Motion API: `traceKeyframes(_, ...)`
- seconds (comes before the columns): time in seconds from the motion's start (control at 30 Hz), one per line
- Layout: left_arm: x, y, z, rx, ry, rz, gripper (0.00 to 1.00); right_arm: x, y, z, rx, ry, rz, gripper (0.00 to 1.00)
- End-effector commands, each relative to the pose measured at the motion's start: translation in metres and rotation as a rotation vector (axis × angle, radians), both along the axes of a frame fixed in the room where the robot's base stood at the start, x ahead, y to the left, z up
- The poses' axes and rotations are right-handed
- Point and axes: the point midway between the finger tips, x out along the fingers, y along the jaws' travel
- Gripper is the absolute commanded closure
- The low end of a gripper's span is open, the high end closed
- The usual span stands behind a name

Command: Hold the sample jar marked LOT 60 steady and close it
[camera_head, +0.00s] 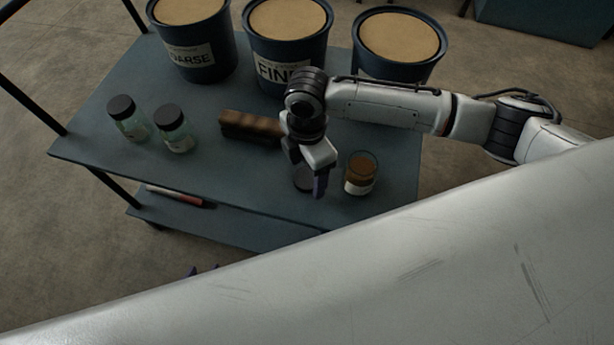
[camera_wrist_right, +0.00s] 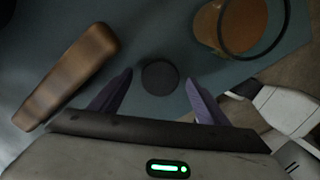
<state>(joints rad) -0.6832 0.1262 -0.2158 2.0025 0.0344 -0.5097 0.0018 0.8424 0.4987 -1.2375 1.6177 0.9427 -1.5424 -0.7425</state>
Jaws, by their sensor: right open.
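An open glass jar (camera_head: 360,175) with brown contents and a pale label stands near the table's front edge; the label is not readable. It also shows at the top right of the right wrist view (camera_wrist_right: 245,28). A round dark lid (camera_wrist_right: 160,77) lies on the table left of the jar, partly hidden in the head view (camera_head: 303,182). My right gripper (camera_wrist_right: 158,90) is open, pointing down over the lid, its purple fingers either side and not closed on it.
Two dark-capped jars (camera_head: 128,118) (camera_head: 175,130) stand at the left of the blue-grey table (camera_head: 95,140). A brown block-like object (camera_head: 248,127) lies left of my right gripper. Several tubs (camera_head: 288,45) line the back. A red-and-grey item (camera_head: 178,196) is on the lower shelf.

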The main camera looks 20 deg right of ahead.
Motion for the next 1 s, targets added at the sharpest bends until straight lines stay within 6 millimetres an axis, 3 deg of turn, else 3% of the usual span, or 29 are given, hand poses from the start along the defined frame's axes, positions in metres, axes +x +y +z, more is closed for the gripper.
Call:
traceKeyframes(0.4, -0.0023, -0.0009, -0.0007, -0.002, 0.004, 0.0, 0.69, -0.0002, 0.0003, -0.0057, 0.001, 0.0, 0.001, 0.31)
traceKeyframes(0.67, -0.0026, -0.001, -0.001, -0.003, 0.005, -0.001, 0.69, -0.0001, 0.0002, -0.0054, 0.0, 0.0, 0.001, 0.73)
traceKeyframes(1.0, -0.003, -0.0009, -0.0018, -0.002, 0.007, 0.0, 0.69, 0.0, 0.0001, -0.0046, 0.0, -0.001, 0.001, 0.74)
